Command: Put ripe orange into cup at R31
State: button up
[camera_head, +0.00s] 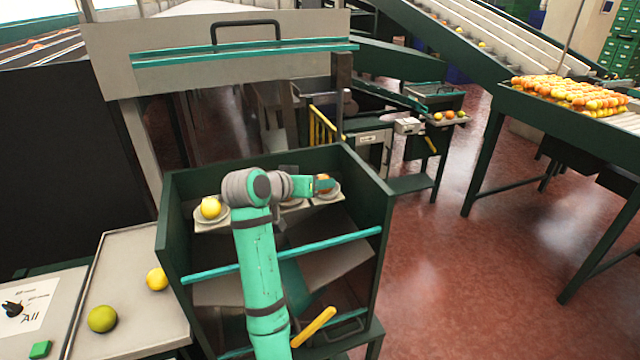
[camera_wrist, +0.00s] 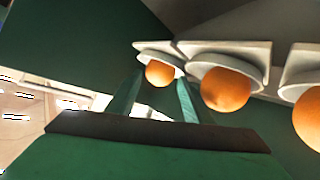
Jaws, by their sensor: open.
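A shelf in the dark green cabinet carries a row of white cups. The left cup (camera_head: 226,217) holds a yellow-orange fruit (camera_head: 211,207). The middle cup is mostly hidden by my arm. The right cup (camera_head: 332,195) holds an orange (camera_head: 323,180), partly hidden by my gripper (camera_head: 325,185). In the wrist view, my gripper (camera_wrist: 158,85) is open, with its fingers either side of the orange (camera_wrist: 160,73) in the end cup; contact cannot be told. Two more cups there hold oranges, one in the middle (camera_wrist: 225,88) and one cut by the edge (camera_wrist: 309,118).
A green fruit (camera_head: 102,319) and a yellow fruit (camera_head: 157,279) lie on the pale tray (camera_head: 125,255) at left. A teal bar (camera_head: 330,249) crosses the cabinet below the shelf. The cabinet's right wall (camera_head: 378,215) stands close beside my gripper.

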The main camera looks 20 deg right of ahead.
jog(key=v, duration=0.9)
jog(key=shift+s+a+r, duration=0.25)
